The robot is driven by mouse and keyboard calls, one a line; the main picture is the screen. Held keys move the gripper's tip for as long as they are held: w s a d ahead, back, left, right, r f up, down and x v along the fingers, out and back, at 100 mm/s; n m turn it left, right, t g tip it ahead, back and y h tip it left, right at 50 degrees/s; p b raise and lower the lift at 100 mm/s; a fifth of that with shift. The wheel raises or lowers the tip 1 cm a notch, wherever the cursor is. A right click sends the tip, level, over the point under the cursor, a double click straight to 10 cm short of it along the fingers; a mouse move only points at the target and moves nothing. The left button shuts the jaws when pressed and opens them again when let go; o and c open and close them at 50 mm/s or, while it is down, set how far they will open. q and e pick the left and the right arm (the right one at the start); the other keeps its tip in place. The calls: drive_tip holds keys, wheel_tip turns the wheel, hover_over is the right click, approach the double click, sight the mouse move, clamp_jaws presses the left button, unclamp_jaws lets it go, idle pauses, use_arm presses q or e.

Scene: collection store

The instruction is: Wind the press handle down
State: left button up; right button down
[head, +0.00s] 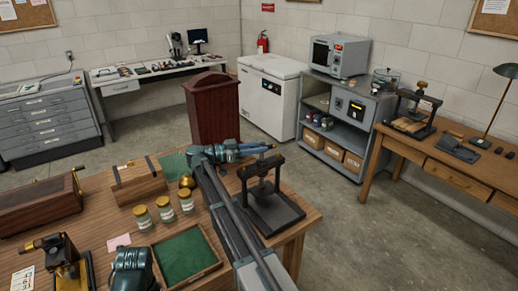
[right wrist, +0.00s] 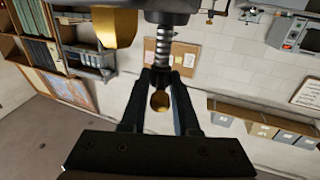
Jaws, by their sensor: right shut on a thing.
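A small black screw press (head: 270,205) stands on the wooden table's right end in the head view. My right gripper (head: 264,149) is at the top of the press, by its handle. In the right wrist view, my right gripper (right wrist: 160,78) is shut on the press handle, whose round brass-coloured knob (right wrist: 160,101) shows between the fingers. The threaded press screw (right wrist: 163,45) shows just beyond the fingertips. The gripped part is mostly hidden by the fingers. My left gripper is not in view; only a teal part of my left arm shows at the bottom.
On the table are several yellow-lidded jars (head: 165,209), a green-lined tray (head: 187,257), a wooden box (head: 138,182) and a brass-and-black device (head: 66,262). Open floor lies beyond the table.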

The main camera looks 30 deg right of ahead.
drive_tip(key=shift+w+d+m+g+y, duration=0.15)
drive_tip(key=shift+m+g+y, duration=0.45)
drive_tip(key=shift+m+g, duration=0.85)
drive_tip(key=shift+g, duration=0.55)
drive_tip(key=c, duration=0.7)
unclamp_jaws()
drive_tip(key=shift+c, duration=0.2)
